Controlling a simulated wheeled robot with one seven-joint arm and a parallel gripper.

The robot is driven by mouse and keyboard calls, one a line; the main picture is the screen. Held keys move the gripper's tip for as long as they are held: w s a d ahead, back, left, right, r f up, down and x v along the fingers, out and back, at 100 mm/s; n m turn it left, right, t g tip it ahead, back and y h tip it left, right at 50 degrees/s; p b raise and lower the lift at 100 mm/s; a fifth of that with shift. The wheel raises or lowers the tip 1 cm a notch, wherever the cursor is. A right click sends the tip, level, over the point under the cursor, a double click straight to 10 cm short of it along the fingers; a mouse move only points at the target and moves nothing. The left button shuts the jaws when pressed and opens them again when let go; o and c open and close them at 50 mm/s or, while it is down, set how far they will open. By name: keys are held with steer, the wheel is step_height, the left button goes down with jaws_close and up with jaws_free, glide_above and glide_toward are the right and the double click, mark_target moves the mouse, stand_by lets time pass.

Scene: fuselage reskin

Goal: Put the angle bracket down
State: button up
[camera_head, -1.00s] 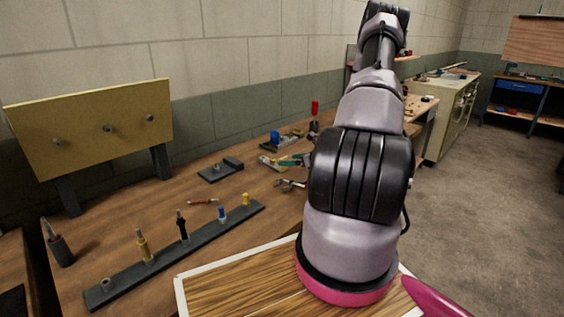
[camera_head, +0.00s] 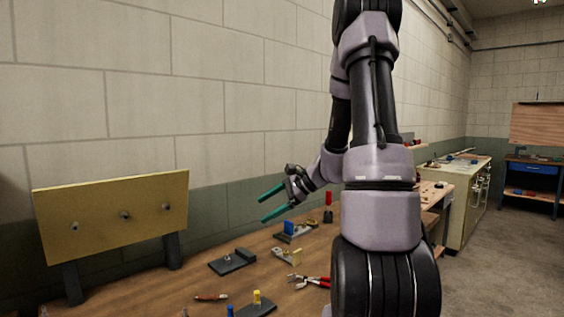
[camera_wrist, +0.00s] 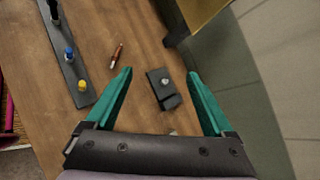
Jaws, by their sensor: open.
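My gripper (camera_head: 272,203) is open and empty, raised above the bench in the head view. Its two teal fingers point left and are well apart; they also show in the wrist view (camera_wrist: 160,84). A small silver-grey angled piece with a tan block (camera_head: 287,256) lies on the bench below and is probably the angle bracket; I cannot tell for sure. A dark plate with a raised block and a silver stud (camera_head: 232,262) lies to its left. In the wrist view this plate (camera_wrist: 163,88) appears between the fingers, on the bench beyond them.
A blue clamp-like tool (camera_head: 290,230), red-handled pliers (camera_head: 318,281) and a red-handled tool (camera_head: 328,207) stand or lie nearby. A yellow panel on posts (camera_head: 112,217) is at left. A dark rail with coloured pegs (camera_wrist: 72,68) shows in the wrist view. Bare wood lies between.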

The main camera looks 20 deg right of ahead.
steer(key=s+a+r+n+h, duration=0.2)
steer(key=s+r+n+h, duration=0.1)
steer(key=s+r+n, duration=0.3)
steer(key=s+a+r+n+t+h, duration=0.1)
steer(key=s+a+r+n+h, duration=0.1)
steer(key=s+r+n+h, duration=0.2)
steer(key=shift+s+a+r+n, duration=0.25)
steer(key=shift+s+r+n, duration=1.55)
steer(key=shift+s+r, duration=2.8)
steer(key=shift+s+f, duration=0.95)
